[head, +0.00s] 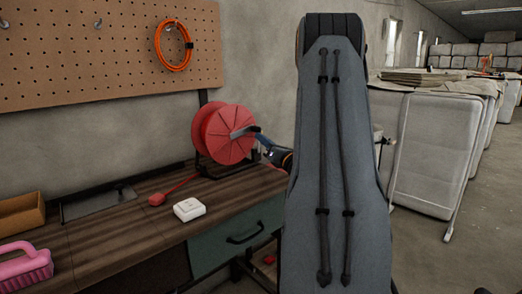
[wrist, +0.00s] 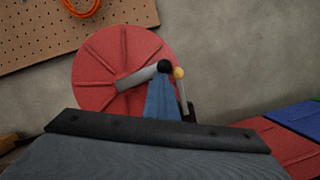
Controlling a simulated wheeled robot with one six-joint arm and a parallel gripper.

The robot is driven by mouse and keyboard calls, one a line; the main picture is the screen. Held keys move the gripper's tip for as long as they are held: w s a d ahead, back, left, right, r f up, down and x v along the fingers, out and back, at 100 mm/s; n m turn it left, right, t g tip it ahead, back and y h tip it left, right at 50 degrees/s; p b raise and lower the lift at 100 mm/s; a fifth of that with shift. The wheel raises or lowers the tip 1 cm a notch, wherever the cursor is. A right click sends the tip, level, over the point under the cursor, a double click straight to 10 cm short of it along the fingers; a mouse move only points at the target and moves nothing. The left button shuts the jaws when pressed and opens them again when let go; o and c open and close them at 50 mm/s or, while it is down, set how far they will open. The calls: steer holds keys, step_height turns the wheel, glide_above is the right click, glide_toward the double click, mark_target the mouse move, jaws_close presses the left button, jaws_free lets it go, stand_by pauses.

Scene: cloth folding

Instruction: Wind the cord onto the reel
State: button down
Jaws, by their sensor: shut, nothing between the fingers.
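The red reel (head: 222,134) stands on a dark stand at the back right of the wooden workbench. Its grey crank (head: 243,130) sticks out to the right. A thin red cord (head: 183,187) runs from the reel's base down to a red end piece (head: 157,199) lying on the bench. My gripper (head: 264,140) is shut and empty at the crank's outer end, partly hidden by my arm. In the wrist view the reel (wrist: 108,62) fills the left middle. The crank (wrist: 138,77) reaches to my gripper's tips (wrist: 170,75). I cannot tell whether they touch.
A white box (head: 189,210) lies on the bench in front of the reel. An orange coil (head: 174,46) hangs on the pegboard (head: 120,50). Grey panels (head: 432,153) stand at the right.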

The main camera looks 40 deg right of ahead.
mark_target(226, 116)
steer(key=w+a+r+n+y+b, duration=0.1)
steer(key=n+b, duration=0.4)
steer(key=b, duration=0.7)
steer(key=w+a+r+n+y+b, duration=0.1)
steer(key=a+r+n+y+b, duration=0.2)
steer(key=b, duration=0.9)
steer(key=w+a+r+n+y+b, duration=0.1)
steer(key=a+r+n+y+b, duration=0.1)
steer(key=n+b, duration=0.6)
steer(key=shift+w+a+r+n+g+b, duration=0.2)
steer(key=shift+a+r+b, duration=0.25)
steer(key=shift+b, duration=0.8)
steer(key=shift+w+a+r+n+g+b, duration=0.15)
steer(key=shift+a+r+b, duration=0.3)
steer(key=shift+b, duration=0.75)
steer(key=shift+w+a, duration=0.2)
steer(key=shift+a, duration=0.05)
steer(key=s, duration=0.1)
steer(key=b, duration=0.1)
steer(key=s+d, duration=0.1)
steer(key=shift+s+r+b, duration=0.3)
steer(key=shift+s+b, duration=0.05)
steer(key=shift+b, duration=0.05)
